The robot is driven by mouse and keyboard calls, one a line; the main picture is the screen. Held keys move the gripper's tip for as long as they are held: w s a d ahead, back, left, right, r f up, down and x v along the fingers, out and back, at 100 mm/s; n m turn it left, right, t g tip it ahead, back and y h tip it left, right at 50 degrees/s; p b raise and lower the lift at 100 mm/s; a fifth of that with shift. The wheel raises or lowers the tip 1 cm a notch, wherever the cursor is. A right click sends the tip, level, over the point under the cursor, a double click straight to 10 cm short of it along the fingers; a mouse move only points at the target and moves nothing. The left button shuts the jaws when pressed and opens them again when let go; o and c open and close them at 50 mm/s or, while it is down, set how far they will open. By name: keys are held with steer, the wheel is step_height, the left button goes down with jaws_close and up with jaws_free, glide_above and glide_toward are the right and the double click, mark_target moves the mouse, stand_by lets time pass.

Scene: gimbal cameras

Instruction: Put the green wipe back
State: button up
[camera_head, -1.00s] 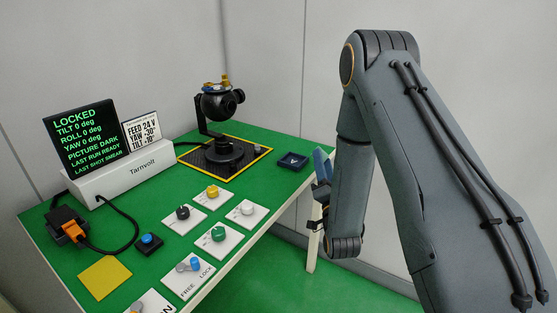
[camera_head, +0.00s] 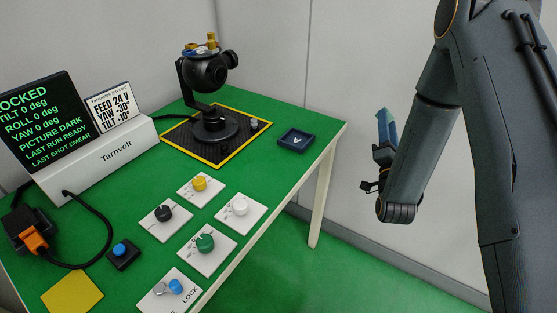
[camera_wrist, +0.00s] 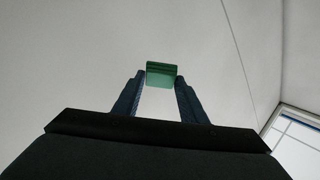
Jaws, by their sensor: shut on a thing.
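The green wipe (camera_wrist: 161,70) is a small green block between my fingertips in the wrist view. My gripper (camera_wrist: 161,82) is shut on it, one dark blue finger on each side. In the head view my gripper (camera_head: 386,128) points up, off the right edge of the green table, in front of the wall. The wipe cannot be made out there.
A black gimbal camera (camera_head: 206,75) stands on a yellow-edged mat (camera_head: 176,143). Several knob plates, such as the green knob (camera_head: 205,243), cover the front. A Tarnvolt display (camera_head: 45,120) stands at left, above a yellow pad (camera_head: 72,292). Open floor lies right of the table.

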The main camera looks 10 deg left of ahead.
steer(key=s+a+r+n+g+y+p, duration=0.2)
steer(key=a+n+g+y+p, duration=0.3)
steer(key=a, duration=0.7)
steer(key=s+a+r+n+g+y+p, duration=0.25)
steer(key=a+n+g+y, duration=0.3)
steer(key=a, duration=0.75)
steer(key=s+a+r+n+g+h+p, duration=0.1)
steer(key=s+a+n+g+h+p, duration=0.2)
steer(key=s+n+g+p, duration=0.25)
steer(key=s+a+r+n+g+h+p, duration=0.1)
steer(key=s+a+n+g+h+p, duration=0.15)
steer(key=s+n+g+p, duration=0.35)
steer(key=f+b, duration=0.1)
steer(key=f, duration=0.2)
steer(key=f+t+b, duration=0.1)
steer(key=f, duration=0.2)
steer(key=s+f+t+b, duration=0.1)
steer(key=f, duration=0.2)
steer(key=shift+d+f+n+h, duration=0.25)
steer(key=shift+f+n+h, duration=0.05)
steer(key=shift+n, duration=0.1)
steer(key=o, duration=0.9)
steer(key=shift+o, duration=0.2)
